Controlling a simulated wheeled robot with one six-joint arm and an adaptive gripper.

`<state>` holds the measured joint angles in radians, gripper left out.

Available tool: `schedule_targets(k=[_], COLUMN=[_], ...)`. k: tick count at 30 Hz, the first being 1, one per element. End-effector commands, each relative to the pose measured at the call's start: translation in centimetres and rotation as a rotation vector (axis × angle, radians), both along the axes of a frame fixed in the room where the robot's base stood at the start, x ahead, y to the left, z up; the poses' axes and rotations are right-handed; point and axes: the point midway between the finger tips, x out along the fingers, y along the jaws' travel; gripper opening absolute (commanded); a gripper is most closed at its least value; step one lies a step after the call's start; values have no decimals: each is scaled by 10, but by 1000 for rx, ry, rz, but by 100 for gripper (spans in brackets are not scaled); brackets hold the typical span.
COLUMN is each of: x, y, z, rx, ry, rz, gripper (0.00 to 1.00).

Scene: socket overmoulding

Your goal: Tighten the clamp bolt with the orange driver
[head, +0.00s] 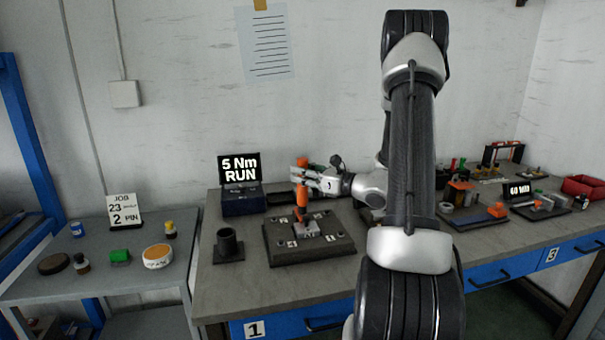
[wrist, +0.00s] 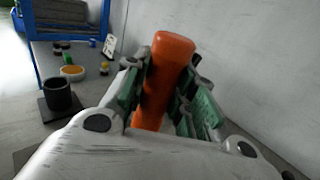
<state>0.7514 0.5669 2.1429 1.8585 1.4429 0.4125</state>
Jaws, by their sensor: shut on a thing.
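The orange driver (head: 302,197) stands upright over the dark fixture plate (head: 340,246) on the bench. My gripper (head: 303,178) is shut on the driver's orange body and comes in from the right. In the wrist view the driver (wrist: 168,75) is between the green-padded fingers (wrist: 160,95), leaning slightly in the picture.
A screen (head: 240,168) reading "5 Nm RUN" stands behind left. A black cup-shaped holder (head: 228,245) is empty-looking, left of the plate. A side table (head: 100,290) holds small jars and a "JOB 23 2 PIN" sign (head: 122,211). More fixtures and parts crowd the bench's right.

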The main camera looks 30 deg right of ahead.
Motion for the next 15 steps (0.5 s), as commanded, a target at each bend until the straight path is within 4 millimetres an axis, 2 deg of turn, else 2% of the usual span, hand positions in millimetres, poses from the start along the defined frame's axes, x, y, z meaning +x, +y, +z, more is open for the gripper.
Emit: schedule_targets(k=[15], x=[0], y=[0], z=[-4], rx=[-1], ry=[3], rz=[0], gripper=[0])
